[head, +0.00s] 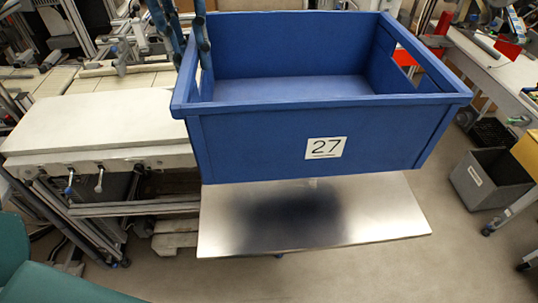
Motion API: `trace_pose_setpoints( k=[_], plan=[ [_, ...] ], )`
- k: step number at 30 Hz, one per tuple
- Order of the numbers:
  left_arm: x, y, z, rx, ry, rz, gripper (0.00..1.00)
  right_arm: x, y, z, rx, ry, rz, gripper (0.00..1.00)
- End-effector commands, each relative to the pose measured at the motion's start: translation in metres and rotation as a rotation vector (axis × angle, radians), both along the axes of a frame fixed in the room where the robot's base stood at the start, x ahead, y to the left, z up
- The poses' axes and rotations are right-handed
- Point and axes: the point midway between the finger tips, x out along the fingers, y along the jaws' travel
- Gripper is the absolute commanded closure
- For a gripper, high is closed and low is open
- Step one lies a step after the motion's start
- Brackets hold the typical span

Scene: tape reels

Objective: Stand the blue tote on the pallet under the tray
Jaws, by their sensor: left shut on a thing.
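The blue tote (265,138) is empty, upright and labelled 27. It hangs over the metal tray (375,215), with a dark shadow below it on the tray's bare top. My left gripper (191,48) is shut on the tote's left side wall, near its handle opening. The tote hides much of the tray's back part. A bit of the wooden pallet (172,243) shows low down, left of the tray and below its level; the rest is hidden. My right gripper is not in view.
A white-topped bench (90,125) with a metal frame stands close on the left. A grey bin (490,180) stands on the floor at the right, beside a workbench (500,70). A teal thing (50,285) fills the lower left corner.

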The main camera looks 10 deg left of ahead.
Motion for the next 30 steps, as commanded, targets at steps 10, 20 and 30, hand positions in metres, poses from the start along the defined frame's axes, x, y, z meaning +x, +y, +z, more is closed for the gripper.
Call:
trace_pose_setpoints(
  k=[10, 20, 30],
  plan=[
    [0.000, -0.001, -0.047, -0.007, 0.002, -0.002, 1.00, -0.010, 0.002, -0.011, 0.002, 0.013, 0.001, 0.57],
    [0.000, 0.000, -0.118, -0.006, -0.002, 0.000, 1.00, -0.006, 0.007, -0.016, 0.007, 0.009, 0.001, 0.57],
    [0.001, -0.001, -0.155, -0.006, -0.006, 0.000, 1.00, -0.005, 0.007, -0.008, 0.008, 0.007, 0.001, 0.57]
  ],
)
